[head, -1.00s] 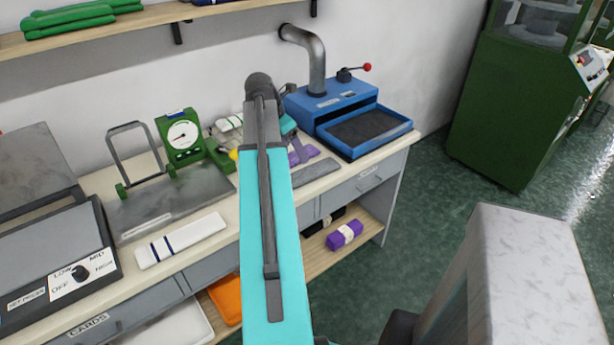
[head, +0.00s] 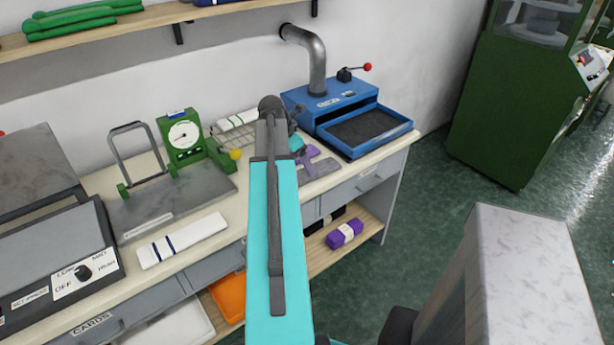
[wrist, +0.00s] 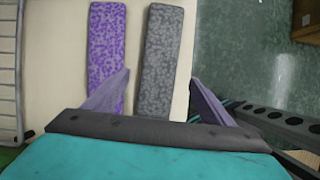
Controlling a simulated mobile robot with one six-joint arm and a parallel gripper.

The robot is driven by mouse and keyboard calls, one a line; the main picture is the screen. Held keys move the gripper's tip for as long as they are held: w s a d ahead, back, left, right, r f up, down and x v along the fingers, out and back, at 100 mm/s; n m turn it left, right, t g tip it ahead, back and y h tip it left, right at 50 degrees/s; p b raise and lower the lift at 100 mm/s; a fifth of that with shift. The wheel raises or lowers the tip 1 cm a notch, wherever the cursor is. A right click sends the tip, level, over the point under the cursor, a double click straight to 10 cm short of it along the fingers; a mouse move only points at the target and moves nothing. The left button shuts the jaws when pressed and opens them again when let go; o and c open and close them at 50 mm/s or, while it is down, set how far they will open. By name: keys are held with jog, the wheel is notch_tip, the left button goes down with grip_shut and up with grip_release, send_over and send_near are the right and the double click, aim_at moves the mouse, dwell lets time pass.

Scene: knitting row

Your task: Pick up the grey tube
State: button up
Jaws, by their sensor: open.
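The grey tube (wrist: 157,60), a long mottled grey roll, lies on the pale bench top in the wrist view. In the head view part of the grey tube (head: 322,169) shows just beyond my gripper. A purple mottled tube (wrist: 104,55) lies beside it on the left, roughly parallel, with a gap of bench between. My gripper (wrist: 160,80) is open and empty. Its fingers appear on either side of the grey tube's near part, the left one overlapping the purple tube in the picture. In the head view my gripper (head: 308,157) partly hides both tubes. Its height above them is unclear.
A blue machine (head: 335,105) with an open tray stands behind to the right. A wire rack (head: 240,134) and green dial gauge (head: 184,138) stand to the left. The bench's edge lies close to the grey tube, with green floor (wrist: 240,60) beyond.

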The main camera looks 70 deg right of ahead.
aim_at(306, 173)
jog(key=shift+f, duration=0.1)
jog(key=shift+w+p+x, duration=0.15)
jog(key=shift+p+x, duration=0.3)
jog(key=shift+x, duration=0.8)
jog(key=shift+w+p+x, duration=0.1)
jog(key=shift+p+x, duration=0.35)
jog(key=shift+x, duration=0.85)
jog(key=c, duration=1.1)
jog(key=shift+c, duration=0.2)
jog(key=shift+r+b, duration=0.65)
jog(key=shift+r, duration=0.95)
jog(key=shift+s+a+r, duration=0.15)
jog(key=shift+s+a, duration=0.05)
jog(key=shift+a, duration=0.1)
jog(key=s+a+b, duration=0.4)
jog(key=s+a, duration=0.4)
jog(key=a, duration=0.1)
jog(key=shift+a+r, duration=0.4)
jog(key=shift+r, duration=0.05)
